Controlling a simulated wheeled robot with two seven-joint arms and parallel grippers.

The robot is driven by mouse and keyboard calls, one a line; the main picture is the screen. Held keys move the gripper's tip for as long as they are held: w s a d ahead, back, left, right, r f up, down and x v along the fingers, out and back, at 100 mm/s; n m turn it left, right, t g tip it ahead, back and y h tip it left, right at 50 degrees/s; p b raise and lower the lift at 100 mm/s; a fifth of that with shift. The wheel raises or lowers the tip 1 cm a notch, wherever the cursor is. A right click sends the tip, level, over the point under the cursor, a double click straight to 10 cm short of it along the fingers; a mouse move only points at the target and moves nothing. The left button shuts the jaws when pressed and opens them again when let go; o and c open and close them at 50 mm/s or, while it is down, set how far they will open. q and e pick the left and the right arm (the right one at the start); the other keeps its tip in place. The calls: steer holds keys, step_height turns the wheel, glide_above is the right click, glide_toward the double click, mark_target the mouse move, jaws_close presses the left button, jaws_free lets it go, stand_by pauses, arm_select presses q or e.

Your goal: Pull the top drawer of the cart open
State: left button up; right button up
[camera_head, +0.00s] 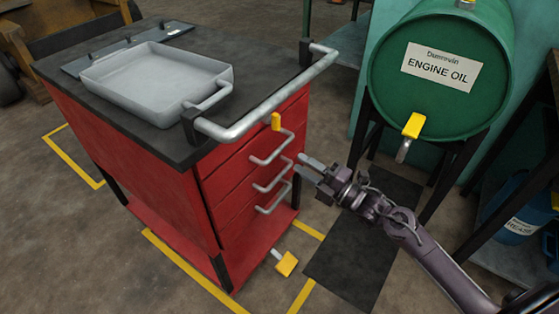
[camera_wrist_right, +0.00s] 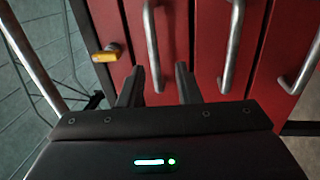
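The red cart (camera_head: 150,165) has a black top and a front of stacked drawers, which look shut. The top drawer's silver bar handle (camera_head: 268,150) is the uppermost of three; in the right wrist view this handle (camera_wrist_right: 151,45) lies between the lines of my two fingers. A yellow tab (camera_head: 276,121) sits above it, also in the wrist view (camera_wrist_right: 106,53). My right gripper (camera_head: 308,168) is open and empty, just off the drawer front, its fingers pointing at it. Contact with the handle is not visible. My left gripper is not in view.
A silver push rail (camera_head: 270,105) juts out above the drawers. A grey tray (camera_head: 155,80) lies on the cart top. A yellow pedal (camera_head: 286,263) sticks out low at the front. A green engine oil drum (camera_head: 440,70) stands at right, above a dark mat (camera_head: 365,245).

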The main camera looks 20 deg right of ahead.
mark_target(279, 150)
steer(key=shift+n, duration=0.3)
steer(key=x, duration=0.8)
steer(key=shift+s+a+r, duration=0.15)
steer(key=shift+a+r, duration=0.05)
steer(key=shift+r, duration=0.2)
jaws_close()
